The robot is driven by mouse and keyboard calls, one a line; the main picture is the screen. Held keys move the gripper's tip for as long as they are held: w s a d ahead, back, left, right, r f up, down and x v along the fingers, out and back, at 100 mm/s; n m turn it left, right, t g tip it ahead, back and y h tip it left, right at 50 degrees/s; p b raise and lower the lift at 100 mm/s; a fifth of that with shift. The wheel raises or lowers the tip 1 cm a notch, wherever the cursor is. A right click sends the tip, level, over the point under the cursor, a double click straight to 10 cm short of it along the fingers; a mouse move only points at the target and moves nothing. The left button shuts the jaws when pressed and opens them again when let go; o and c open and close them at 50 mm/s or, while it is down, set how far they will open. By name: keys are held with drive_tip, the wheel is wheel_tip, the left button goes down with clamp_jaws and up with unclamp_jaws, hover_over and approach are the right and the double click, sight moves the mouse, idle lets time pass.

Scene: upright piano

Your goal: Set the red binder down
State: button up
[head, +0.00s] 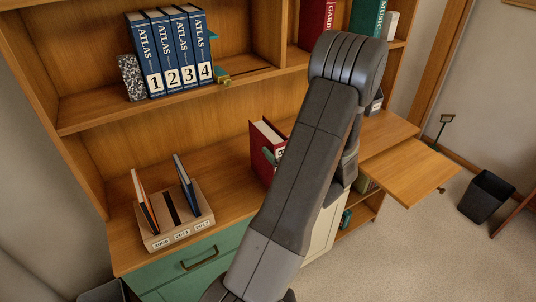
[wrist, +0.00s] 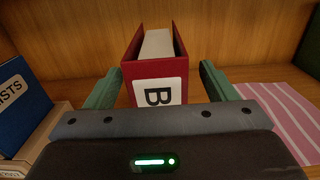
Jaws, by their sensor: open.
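The red binder (head: 262,148) stands upright on the wooden counter below the shelf in the head view, partly hidden by my arm. The wrist view shows the same red binder (wrist: 134,50) ahead, its spine with a white "B" label facing me and pale pages between its covers. My gripper (wrist: 161,68) is open, with one green finger on each side of the binder. A gap shows at the right finger; the left finger is very close to the cover, and I cannot tell if it touches. In the head view my arm hides most of the gripper.
A slotted wooden holder (head: 160,236) with thin books stands left on the counter. Blue atlases (head: 172,50) fill part of the shelf above. In the wrist view a blue book (wrist: 20,105) is left and a pink striped mat (wrist: 285,112) right. A pull-out board (head: 408,170) juts out right.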

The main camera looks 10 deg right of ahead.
sight(273, 139)
drive_tip(key=x, duration=0.2)
drive_tip(key=r+p+x, duration=0.1)
drive_tip(key=x, duration=0.1)
drive_tip(key=shift+s+a+p, duration=0.15)
drive_tip(key=shift+p, duration=0.15)
drive_tip(key=shift+w+f, duration=0.15)
drive_tip(key=shift+w, duration=0.15)
drive_tip(key=shift+c, duration=0.2)
clamp_jaws()
